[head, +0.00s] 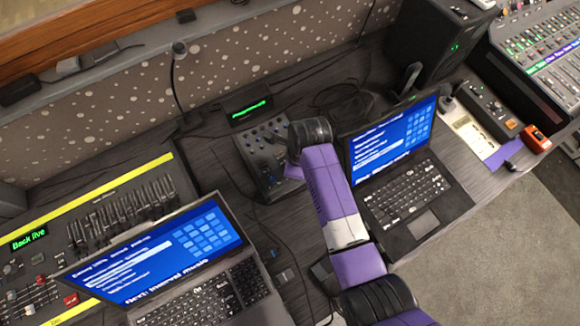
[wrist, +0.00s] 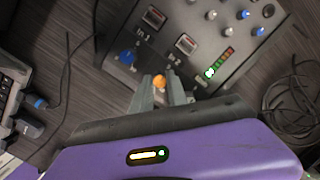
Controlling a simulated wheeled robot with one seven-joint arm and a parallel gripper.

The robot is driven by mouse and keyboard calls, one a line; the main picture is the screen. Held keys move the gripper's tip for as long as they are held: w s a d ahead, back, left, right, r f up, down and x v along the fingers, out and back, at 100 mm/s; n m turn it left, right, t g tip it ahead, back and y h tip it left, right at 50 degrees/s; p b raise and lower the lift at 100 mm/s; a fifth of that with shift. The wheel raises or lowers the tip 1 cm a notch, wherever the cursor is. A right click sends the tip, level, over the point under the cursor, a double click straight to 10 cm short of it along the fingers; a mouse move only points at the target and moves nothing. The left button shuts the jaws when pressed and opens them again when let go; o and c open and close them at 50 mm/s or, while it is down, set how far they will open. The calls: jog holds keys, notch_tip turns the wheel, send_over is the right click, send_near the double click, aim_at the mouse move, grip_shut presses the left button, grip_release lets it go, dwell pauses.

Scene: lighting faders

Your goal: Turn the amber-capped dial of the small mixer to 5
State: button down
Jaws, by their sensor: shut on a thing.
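The small mixer (head: 262,165) stands on the desk in the middle of the head view, partly hidden behind my arm. It fills the upper middle of the wrist view (wrist: 188,20), with white, blue and amber caps on its face. The amber-capped dial (wrist: 159,82) sits near the mixer's lower edge. My gripper (wrist: 160,92) is over it, shut on the dial with a finger on each side. The dial's scale and pointer are too small or hidden to read. In the head view my wrist hides the gripper and the amber dial.
An open laptop (head: 415,195) stands close to the right of my arm, and another laptop (head: 240,285) is at the front left. A fader desk (head: 110,215) lies at the left. A gooseneck microphone (head: 176,85) and a small green display (head: 248,108) are behind the mixer. Loose cables (wrist: 293,105) lie beside it.

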jog(key=shift+d+r+m, duration=0.1)
jog(key=shift+m, duration=0.5)
jog(key=c, duration=1.3)
grip_release()
notch_tip(320, 180, up, 8)
jog(key=d, duration=0.1)
jog(key=shift+s+d+f+b, duration=0.15)
jog(key=shift+s+f+b, duration=0.05)
jog(key=shift+s+b, duration=0.25)
